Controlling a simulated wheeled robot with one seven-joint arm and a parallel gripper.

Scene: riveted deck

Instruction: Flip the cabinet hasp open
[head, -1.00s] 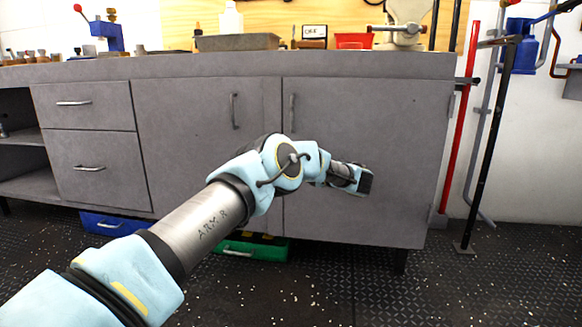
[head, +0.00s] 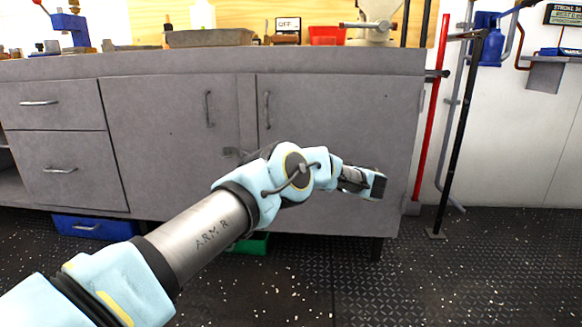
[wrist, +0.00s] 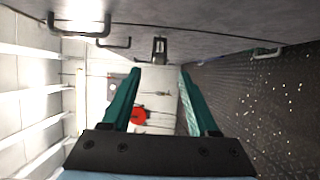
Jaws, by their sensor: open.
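The grey cabinet (head: 330,125) has two doors with upright bar handles. The small grey metal hasp (head: 231,152) sits low by the seam between the doors, partly behind my arm in the head view. In the wrist view the hasp (wrist: 159,50) stands out from the cabinet face, ahead of and centred between my fingers. My gripper (wrist: 160,78) is open and empty, with its teal fingers spread and apart from the hasp. In the head view the gripper end (head: 376,185) is in front of the right door, right of the hasp; its fingertips are hard to make out.
Door handles (head: 208,108) and (head: 267,109) stick out above the hasp. A red pole (head: 431,110) and a black stand (head: 458,140) are at the cabinet's right. A green case (head: 250,243) and a blue case (head: 95,227) lie beneath. The floor at front right is clear.

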